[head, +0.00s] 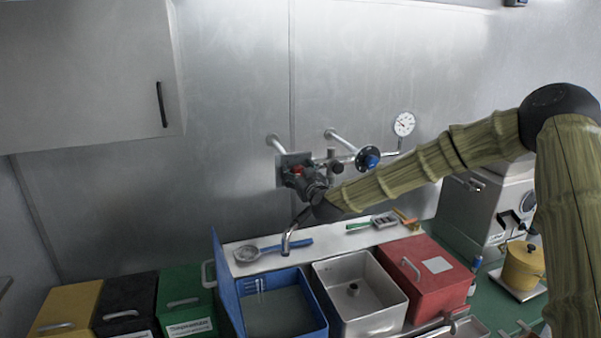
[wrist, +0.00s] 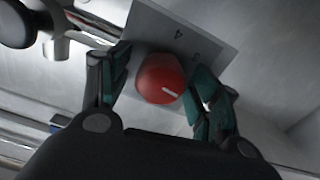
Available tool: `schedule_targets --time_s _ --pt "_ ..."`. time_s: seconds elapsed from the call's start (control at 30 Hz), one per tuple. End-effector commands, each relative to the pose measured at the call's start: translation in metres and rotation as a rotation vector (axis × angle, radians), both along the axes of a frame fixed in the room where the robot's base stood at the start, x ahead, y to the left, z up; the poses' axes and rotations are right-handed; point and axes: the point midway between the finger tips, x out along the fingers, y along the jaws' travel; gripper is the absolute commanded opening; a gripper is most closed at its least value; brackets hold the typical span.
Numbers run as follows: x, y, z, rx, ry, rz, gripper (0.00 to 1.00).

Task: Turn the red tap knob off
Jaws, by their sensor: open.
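The red tap knob (wrist: 160,78) has a white pointer line and sits in front of a metal plate (wrist: 178,30) with small marks on it. In the wrist view my gripper (wrist: 162,88) is open, with one teal-padded finger on each side of the knob. I cannot tell whether the fingers touch it. In the head view the knob (head: 297,170) shows as a small red spot on the wall fitting, and my gripper (head: 305,184) is beside it, partly merged with the dark fitting. The tap spout (head: 287,240) hangs below.
Below stand an open blue bin (head: 318,329), a metal sink (head: 388,322) and a red box (head: 447,297). A strainer (head: 247,254) lies on the ledge.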

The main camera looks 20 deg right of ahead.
Motion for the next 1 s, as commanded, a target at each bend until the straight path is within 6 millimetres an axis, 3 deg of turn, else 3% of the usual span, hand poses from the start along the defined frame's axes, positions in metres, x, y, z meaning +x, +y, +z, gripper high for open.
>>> schedule_targets --time_s 0.03,0.27,0.67,1.0 --pt "-0.0001 -0.0003 0.0000 0.000 0.000 0.000 0.57" --pt "-0.0002 -0.0006 0.0001 0.000 0.000 -0.001 0.17" --pt "0.0000 -0.0021 -0.0019 0.058 -0.001 -0.003 0.17" --pt "0.0002 -0.0031 -0.0052 0.306 0.004 -0.002 0.17"
